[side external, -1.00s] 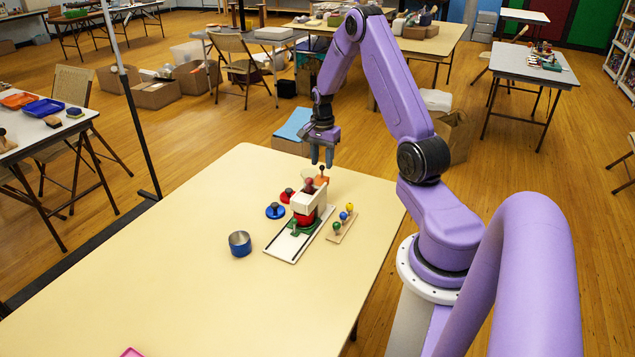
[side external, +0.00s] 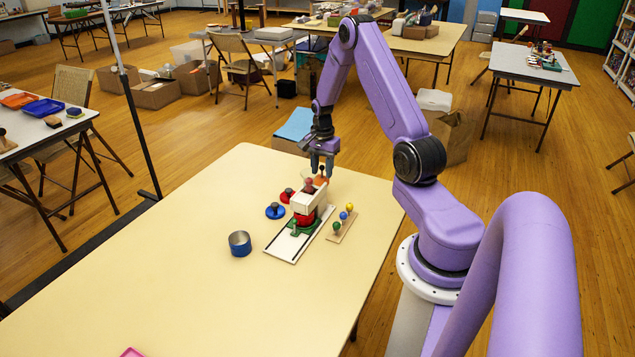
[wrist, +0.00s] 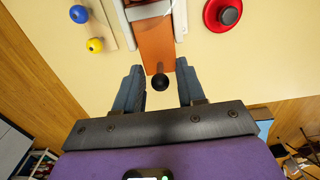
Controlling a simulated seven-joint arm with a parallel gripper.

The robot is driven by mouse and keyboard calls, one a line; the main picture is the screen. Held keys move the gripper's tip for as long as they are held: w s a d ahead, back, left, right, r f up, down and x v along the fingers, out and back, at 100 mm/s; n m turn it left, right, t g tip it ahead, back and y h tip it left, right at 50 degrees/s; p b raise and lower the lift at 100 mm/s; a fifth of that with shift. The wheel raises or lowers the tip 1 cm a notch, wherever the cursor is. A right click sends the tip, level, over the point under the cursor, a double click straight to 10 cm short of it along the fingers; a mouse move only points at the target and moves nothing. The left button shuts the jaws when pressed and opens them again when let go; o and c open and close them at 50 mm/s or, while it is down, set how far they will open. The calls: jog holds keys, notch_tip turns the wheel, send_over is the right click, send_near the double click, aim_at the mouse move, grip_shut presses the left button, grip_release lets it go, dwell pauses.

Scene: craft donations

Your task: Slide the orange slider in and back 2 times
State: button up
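The orange slider (wrist: 155,45) shows in the wrist view as a flat orange strip reaching out of a white-sided frame. A dark round knob (wrist: 160,82) stands at its near end. My gripper (wrist: 160,88) is open, with one blue-grey finger on each side of the knob and a gap on both sides. In the side view my gripper (side external: 321,172) is low over the far end of the white toy block (side external: 308,200). There the orange slider (side external: 321,181) is partly hidden by the fingers.
A red knobbed disc (side external: 286,196) and a blue one (side external: 275,211) lie left of the block. A blue tin (side external: 240,244) stands nearer. A wooden strip (side external: 342,226) with coloured balls lies right. The table's (side external: 150,270) near left is mostly clear.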

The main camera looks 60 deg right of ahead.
aim_at(316, 174)
grip_shut()
jog(key=shift+a, duration=2.1)
jog(key=shift+d, duration=2.1)
jog(key=shift+a, duration=1.95)
